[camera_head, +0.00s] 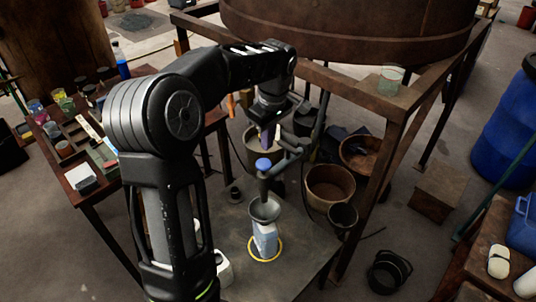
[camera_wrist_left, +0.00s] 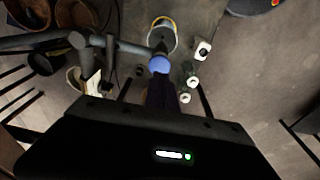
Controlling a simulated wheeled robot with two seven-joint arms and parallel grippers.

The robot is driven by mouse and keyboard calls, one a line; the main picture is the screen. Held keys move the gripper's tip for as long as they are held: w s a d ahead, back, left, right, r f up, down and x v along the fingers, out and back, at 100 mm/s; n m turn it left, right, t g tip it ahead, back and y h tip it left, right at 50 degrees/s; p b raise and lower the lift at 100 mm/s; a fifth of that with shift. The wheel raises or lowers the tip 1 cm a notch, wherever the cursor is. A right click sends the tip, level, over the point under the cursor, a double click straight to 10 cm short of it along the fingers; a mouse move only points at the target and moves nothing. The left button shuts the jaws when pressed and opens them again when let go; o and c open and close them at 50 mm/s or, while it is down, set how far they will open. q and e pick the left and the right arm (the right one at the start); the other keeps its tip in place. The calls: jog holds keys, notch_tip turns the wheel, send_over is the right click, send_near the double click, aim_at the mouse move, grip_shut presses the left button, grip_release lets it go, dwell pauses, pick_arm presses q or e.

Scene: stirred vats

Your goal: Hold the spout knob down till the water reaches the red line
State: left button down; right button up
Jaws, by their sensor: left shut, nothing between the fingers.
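The blue spout knob (camera_head: 263,164) sits on top of the grey spout pipe (camera_head: 290,163). Below the spout are a grey funnel (camera_head: 265,210) and a pale bottle (camera_head: 264,238) inside a yellow ring (camera_head: 279,252). My left gripper (camera_head: 268,142) is shut and empty, pointing down just above the knob; I cannot tell whether it touches. In the left wrist view the knob (camera_wrist_left: 159,64) shows just beyond the dark fingertips (camera_wrist_left: 160,82), with the yellow ring (camera_wrist_left: 163,18) farther on. The red line and water level cannot be made out. My right gripper is not in view.
A large brown vat (camera_head: 350,28) stands on a wooden frame behind the spout. Buckets, including a brown one (camera_head: 329,188), stand right of the spout. A tray table (camera_head: 75,175) with jars is at left. A white jug (camera_head: 223,270) stands near the bottle.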

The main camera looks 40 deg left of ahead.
pick_arm(q)
jog(key=r, duration=0.5)
jog(key=shift+w+d+r, duration=0.1)
jog(key=shift+d+r, duration=0.15)
jog(key=shift+r, duration=0.05)
